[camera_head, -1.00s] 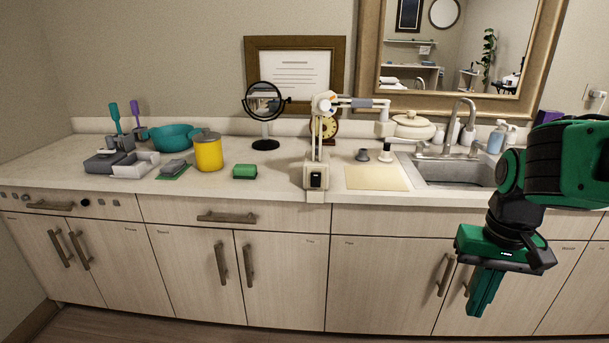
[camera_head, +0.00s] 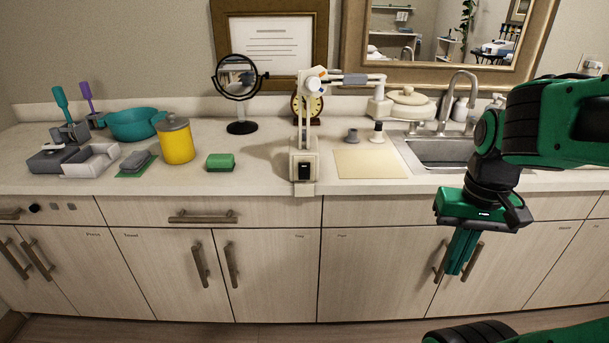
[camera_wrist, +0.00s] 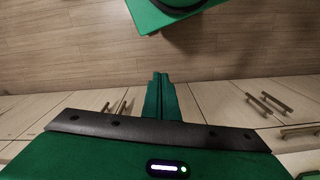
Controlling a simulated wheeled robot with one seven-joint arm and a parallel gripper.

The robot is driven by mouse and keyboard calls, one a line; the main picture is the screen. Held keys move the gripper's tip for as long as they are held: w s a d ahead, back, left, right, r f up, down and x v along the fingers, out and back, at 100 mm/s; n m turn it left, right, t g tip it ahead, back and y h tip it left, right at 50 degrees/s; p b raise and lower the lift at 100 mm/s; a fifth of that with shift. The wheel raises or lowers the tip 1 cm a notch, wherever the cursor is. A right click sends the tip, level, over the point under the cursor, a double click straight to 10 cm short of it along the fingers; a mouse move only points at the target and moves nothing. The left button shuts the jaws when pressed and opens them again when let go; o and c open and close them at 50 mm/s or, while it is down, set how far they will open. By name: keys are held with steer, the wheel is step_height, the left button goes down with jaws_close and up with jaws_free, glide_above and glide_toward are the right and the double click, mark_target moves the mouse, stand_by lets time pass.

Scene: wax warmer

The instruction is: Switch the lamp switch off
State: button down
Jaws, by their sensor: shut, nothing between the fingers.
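The white lamp (camera_head: 308,125) stands at the front edge of the counter, left of the sink. Its jointed arm reaches up and to the right. A dark switch (camera_head: 304,171) sits on the front of the lamp's base; whether it is on or off is too small to tell. My green gripper (camera_head: 454,272) is shut and empty, pointing down in front of the cabinet doors, below counter height and to the right of the lamp. In the wrist view its shut fingers (camera_wrist: 161,77) point toward the wooden floor; the lamp is not in that view.
The counter (camera_head: 260,175) holds a green block (camera_head: 221,162), a yellow canister (camera_head: 176,142), a round mirror (camera_head: 237,78) and a beige mat (camera_head: 368,164) near the lamp. The sink (camera_head: 445,151) is to the right. Cabinet handles (camera_head: 231,265) stick out below.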

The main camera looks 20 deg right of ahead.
mark_target(307, 174)
steer(key=w+a+r+n+t, duration=0.2)
steer(key=w+a+n, duration=0.3)
steer(key=w, duration=0.5)
steer(key=w+a+r+n+t+y, duration=0.1)
steer(key=w+a+r+n, duration=0.3)
steer(key=w+n, duration=0.4)
steer(key=w+a+r+n+t+y, duration=0.1)
steer(key=w+a+r+n+t, duration=0.2)
steer(key=w, duration=0.9)
steer(key=a+n, duration=0.3)
steer(key=shift+w+n, duration=0.15)
steer(key=shift+n, duration=0.15)
steer(key=shift+f, duration=0.1)
steer(key=x, duration=0.4)
steer(key=w+x, duration=0.1)
steer(key=x, duration=0.6)
steer(key=shift+w+d, duration=0.35)
steer(key=shift+w, duration=0.05)
steer(key=shift+w+d+f, duration=0.15)
steer(key=shift+w+d, duration=0.05)
steer(key=shift+w, duration=0.45)
